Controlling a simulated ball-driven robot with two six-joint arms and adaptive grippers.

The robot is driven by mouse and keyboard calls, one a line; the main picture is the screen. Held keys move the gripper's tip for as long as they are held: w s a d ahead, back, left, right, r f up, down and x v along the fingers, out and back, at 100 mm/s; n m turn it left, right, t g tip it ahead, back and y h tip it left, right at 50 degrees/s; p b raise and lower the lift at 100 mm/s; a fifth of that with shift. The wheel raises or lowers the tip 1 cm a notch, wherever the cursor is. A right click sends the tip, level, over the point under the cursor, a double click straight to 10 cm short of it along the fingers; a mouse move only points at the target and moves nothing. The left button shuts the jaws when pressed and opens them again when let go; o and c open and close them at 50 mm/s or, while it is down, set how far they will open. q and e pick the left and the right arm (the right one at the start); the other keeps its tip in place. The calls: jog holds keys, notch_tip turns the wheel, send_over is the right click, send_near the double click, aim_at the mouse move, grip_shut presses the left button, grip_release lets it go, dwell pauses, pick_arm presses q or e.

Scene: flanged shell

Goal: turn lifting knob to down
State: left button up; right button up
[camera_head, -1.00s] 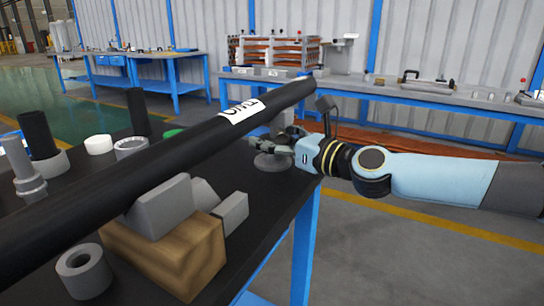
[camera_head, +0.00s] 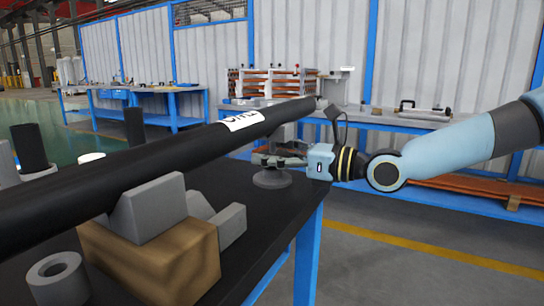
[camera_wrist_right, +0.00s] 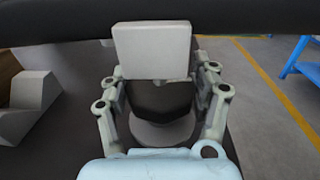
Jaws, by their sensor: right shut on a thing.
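A small stand with a round grey base (camera_head: 272,179) sits near the table's far right corner, under the far end of a long black pipe (camera_head: 165,150). My right gripper (camera_head: 281,161) reaches in from the right, level with the stand just above its base. In the right wrist view its two fingers are on either side of a dark, squat part (camera_wrist_right: 160,100), which seems to be the lifting knob, and are shut on it. A pale grey block (camera_wrist_right: 152,50) stands above it against the pipe and hides some of it. My left gripper is not in view.
Grey V-shaped blocks (camera_head: 150,211) on a wooden block (camera_head: 155,262) stand under the pipe's nearer part. A grey ring (camera_head: 58,280) lies at the front left. A blue-framed bench (camera_head: 400,116) stands behind. Floor right of the table is clear.

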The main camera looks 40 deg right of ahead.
jog(key=o, duration=1.2)
jog(key=shift+c, duration=0.2)
